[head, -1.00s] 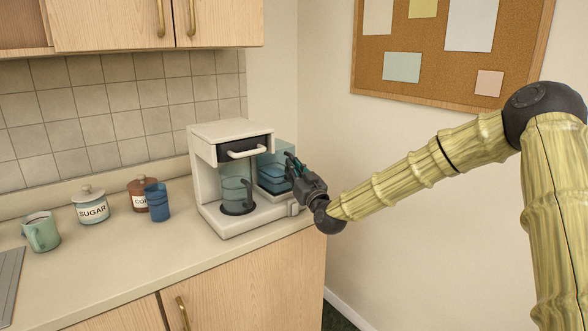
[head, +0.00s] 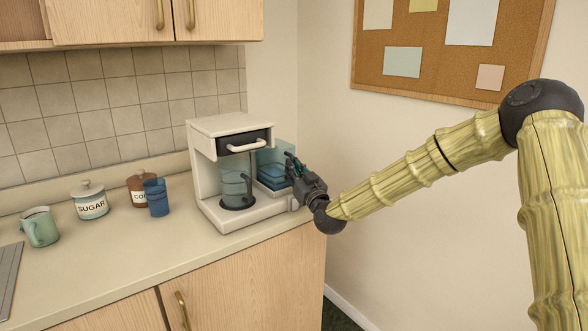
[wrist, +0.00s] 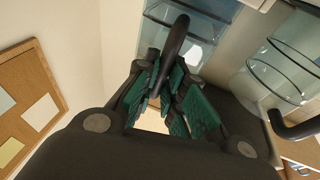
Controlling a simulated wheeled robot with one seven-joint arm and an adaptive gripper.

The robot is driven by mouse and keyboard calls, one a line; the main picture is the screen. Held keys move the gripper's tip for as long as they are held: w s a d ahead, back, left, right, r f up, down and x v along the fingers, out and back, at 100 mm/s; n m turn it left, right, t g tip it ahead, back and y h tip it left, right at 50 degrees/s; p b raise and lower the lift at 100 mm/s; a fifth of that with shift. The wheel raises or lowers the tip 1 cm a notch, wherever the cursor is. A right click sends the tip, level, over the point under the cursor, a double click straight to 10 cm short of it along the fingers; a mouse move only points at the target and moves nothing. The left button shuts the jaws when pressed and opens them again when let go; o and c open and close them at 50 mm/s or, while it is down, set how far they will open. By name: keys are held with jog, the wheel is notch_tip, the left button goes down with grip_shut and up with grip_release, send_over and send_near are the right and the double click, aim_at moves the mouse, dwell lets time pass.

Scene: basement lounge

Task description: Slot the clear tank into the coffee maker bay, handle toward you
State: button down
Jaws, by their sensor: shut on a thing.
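The clear tank (head: 268,160) is a see-through bluish box at the right side of the white coffee maker (head: 229,128). It stands upright with bluish water low inside; it also shows at the top of the wrist view (wrist: 205,14). My gripper (head: 294,168) is on the tank's near right side. In the wrist view its teal finger pads (wrist: 172,88) are closed around the tank's dark handle (wrist: 177,38), which points toward the gripper. The bay is mostly hidden behind the tank and gripper. I cannot tell whether the tank is fully seated.
A glass carafe (head: 235,185) sits in the coffee maker's front opening. A blue cup (head: 157,198), a coffee jar (head: 137,190), a sugar jar (head: 90,203) and a green mug (head: 40,229) stand left. A wall and corkboard (head: 450,45) are right. The counter front (head: 130,265) is clear.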

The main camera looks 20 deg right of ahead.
jog(key=shift+f, duration=0.1)
jog(key=c, duration=1.4)
grip_release()
jog(key=shift+f, duration=0.1)
jog(key=v, duration=1.2)
